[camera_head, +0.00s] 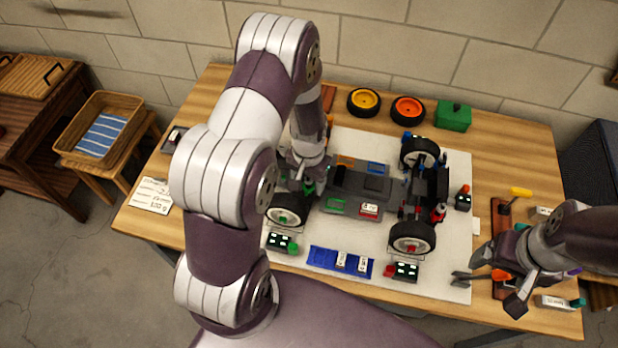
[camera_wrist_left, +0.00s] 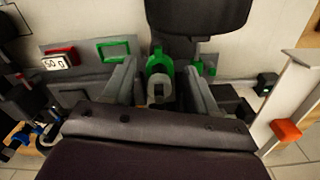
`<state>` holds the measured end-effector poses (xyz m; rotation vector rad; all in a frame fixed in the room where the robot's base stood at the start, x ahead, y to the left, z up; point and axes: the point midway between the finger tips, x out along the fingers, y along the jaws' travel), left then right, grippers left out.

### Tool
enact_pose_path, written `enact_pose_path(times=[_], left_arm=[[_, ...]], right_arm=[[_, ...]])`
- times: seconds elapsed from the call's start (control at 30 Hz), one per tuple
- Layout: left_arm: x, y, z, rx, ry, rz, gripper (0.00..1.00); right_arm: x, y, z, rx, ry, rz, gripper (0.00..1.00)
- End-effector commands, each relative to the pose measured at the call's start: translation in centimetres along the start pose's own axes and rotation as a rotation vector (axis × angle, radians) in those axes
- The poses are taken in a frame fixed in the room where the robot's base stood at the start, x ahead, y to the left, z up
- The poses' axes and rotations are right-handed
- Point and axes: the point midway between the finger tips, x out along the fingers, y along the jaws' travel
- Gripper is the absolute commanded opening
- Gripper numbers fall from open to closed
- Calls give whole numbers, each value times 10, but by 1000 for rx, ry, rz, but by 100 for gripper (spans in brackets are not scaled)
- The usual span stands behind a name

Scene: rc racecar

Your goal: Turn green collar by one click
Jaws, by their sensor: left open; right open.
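In the left wrist view a green collar (camera_wrist_left: 159,62) stands around a dark post with a pale tip, just below a black wheel (camera_wrist_left: 197,15). The open fingers of my left gripper (camera_wrist_left: 160,75) lie on either side of the collar; I cannot tell whether they touch it. In the head view my left gripper (camera_head: 306,186) is over the left side of the car (camera_head: 360,185), by the front left wheel (camera_head: 289,210). It hides most of the collar there. My right gripper (camera_head: 485,292) is open and empty over the table's right front corner.
A blue tray (camera_head: 322,259) with white weights lies in front of the car. Yellow (camera_head: 364,101) and orange (camera_head: 407,109) wheels and a green box (camera_head: 453,115) stand behind it. A brown tool rack (camera_head: 497,212) is at the right. Small black gauges (camera_head: 405,271) surround the car.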

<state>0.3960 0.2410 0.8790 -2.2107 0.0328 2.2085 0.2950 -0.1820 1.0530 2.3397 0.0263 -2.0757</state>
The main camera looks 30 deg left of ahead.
Motion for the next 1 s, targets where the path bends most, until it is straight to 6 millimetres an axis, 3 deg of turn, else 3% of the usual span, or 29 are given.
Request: enact_pose_path(times=[0.17,0.37,0.53,0.8,1.0], left_arm=[[0,0,0,0,1,0,57],[0,0,0,0,0,0,1],[-1,0,0,-44,0,0,1],[-1,-2,0,-394,-1,0,1],[0,-2,0,-423,-1,0,1]], right_arm=[[0,0,0,0,0,0,83],[0,0,0,0,0,0,83],[-2,0,0,0,0,0,83],[-8,0,-1,0,0,0,83],[-7,0,-1,0,0,0,83]])
